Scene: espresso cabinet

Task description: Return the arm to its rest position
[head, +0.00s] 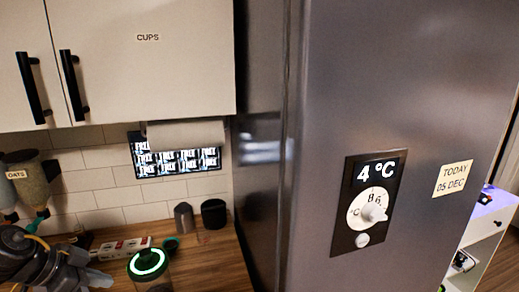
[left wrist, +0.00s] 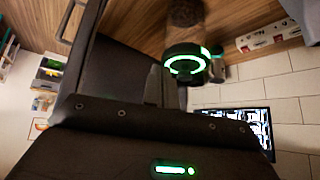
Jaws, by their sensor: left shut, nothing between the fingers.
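My left gripper (head: 88,274) shows at the lower left of the head view, at the end of my dark arm. It is shut and empty, over the wooden counter, to the left of a jar with a glowing green ring on its lid (head: 148,264). In the left wrist view the dark gripper body fills the lower part, and the same jar (left wrist: 186,64) shows beyond it. I cannot tell from these views whether the gripper touches anything. My right gripper is in neither view.
A tall grey fridge (head: 400,80) with a temperature dial (head: 370,208) stands at the right. A cups cabinet (head: 160,70) and a paper roll (head: 186,134) hang above the counter (head: 205,250).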

